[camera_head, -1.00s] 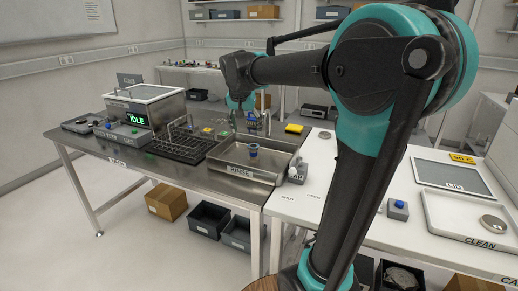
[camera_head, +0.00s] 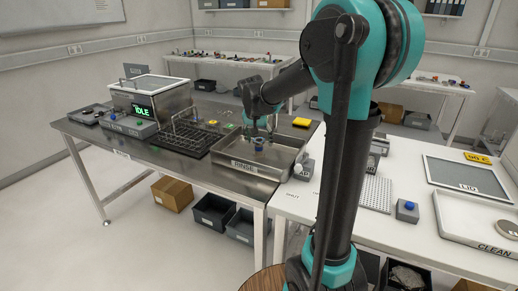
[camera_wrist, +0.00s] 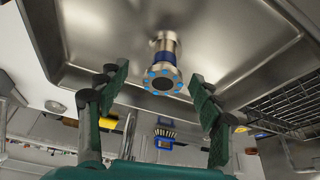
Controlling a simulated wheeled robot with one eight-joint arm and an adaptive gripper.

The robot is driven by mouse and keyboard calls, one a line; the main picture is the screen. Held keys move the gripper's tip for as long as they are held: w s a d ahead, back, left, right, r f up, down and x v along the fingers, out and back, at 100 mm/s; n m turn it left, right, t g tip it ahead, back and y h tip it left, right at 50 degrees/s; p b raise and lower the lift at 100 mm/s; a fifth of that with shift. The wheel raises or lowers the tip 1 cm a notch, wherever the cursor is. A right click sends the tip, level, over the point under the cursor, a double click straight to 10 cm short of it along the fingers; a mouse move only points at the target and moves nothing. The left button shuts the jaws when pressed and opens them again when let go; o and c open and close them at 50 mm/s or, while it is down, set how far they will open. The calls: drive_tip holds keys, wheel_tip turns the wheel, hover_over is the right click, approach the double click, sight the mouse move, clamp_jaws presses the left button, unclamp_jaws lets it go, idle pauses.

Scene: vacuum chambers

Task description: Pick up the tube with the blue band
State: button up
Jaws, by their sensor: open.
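The tube with the blue band (camera_wrist: 163,60) stands in the rinse basin. It is a metal piece with a flanged end ringed by blue dots, and a dark blue band shows around its body. In the head view the tube (camera_head: 259,145) is small, inside the basin (camera_head: 243,178) labelled RINSE. My gripper (camera_wrist: 158,95) is open, its two green-padded fingers spread to the left and right of the tube, which shows between and beyond the tips without contact. In the head view my gripper (camera_head: 258,130) is just above the tube, partly merged with it.
A dark rack (camera_head: 190,138) with wire handles stands left of the basin. A machine reading IDLE (camera_head: 150,100) is further left. A yellow block (camera_head: 301,122) lies behind the basin. A white table with a LID panel (camera_head: 466,175) is at right.

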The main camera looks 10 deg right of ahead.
sight(259, 147)
drive_tip(key=shift+a+x, duration=0.15)
drive_tip(key=shift+x, duration=1.25)
drive_tip(key=shift+a+x, duration=0.15)
drive_tip(key=shift+x, duration=1.25)
drive_tip(key=c, duration=1.5)
